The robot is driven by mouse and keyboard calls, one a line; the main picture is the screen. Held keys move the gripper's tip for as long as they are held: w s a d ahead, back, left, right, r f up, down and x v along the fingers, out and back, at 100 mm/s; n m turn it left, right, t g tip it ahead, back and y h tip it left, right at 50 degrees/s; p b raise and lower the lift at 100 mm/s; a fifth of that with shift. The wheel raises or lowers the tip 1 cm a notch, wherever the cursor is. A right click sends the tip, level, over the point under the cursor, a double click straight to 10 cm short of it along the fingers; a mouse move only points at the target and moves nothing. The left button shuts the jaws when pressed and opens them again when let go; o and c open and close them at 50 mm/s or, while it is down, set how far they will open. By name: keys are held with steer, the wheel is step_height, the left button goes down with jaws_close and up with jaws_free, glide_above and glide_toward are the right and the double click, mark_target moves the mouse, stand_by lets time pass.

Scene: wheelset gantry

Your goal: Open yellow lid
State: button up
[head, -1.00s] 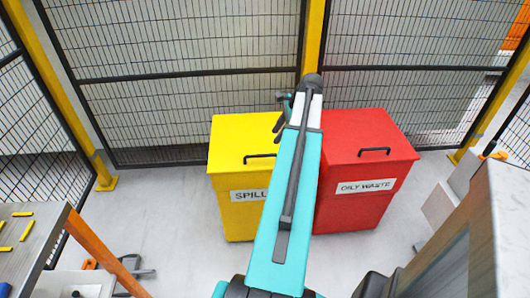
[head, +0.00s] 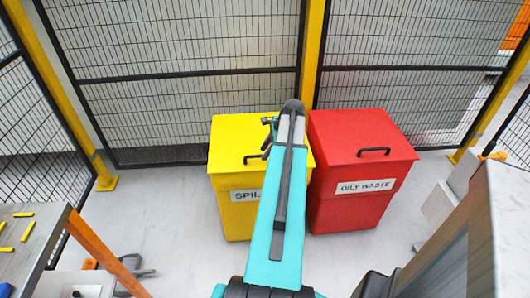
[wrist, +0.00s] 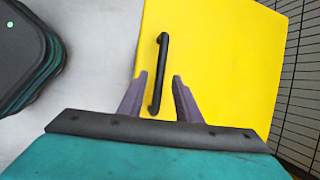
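The yellow bin with a SPILL label (head: 243,196) stands on the floor, and its yellow lid (head: 237,132) is closed. A black bar handle (head: 254,159) is on the lid near its front edge. In the wrist view the yellow lid (wrist: 222,65) fills the middle and the handle (wrist: 159,75) runs up and down. My gripper (wrist: 161,77) is open, with one finger on each side of the handle's lower part in that view. I cannot tell how far above the lid the fingers are. In the head view my arm hides the lid's right part.
A red OILY WASTE bin (head: 362,150) with a closed lid stands just right of the yellow bin. Mesh fencing (head: 190,115) is behind both. A table with an orange leg (head: 104,252) is at left. A grey machine (head: 455,240) is at right. Floor left of the yellow bin is clear.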

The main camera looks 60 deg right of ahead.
steer(key=shift+w+f, duration=0.25)
steer(key=shift+f, duration=0.35)
jaws_close()
steer(key=shift+r, duration=0.1)
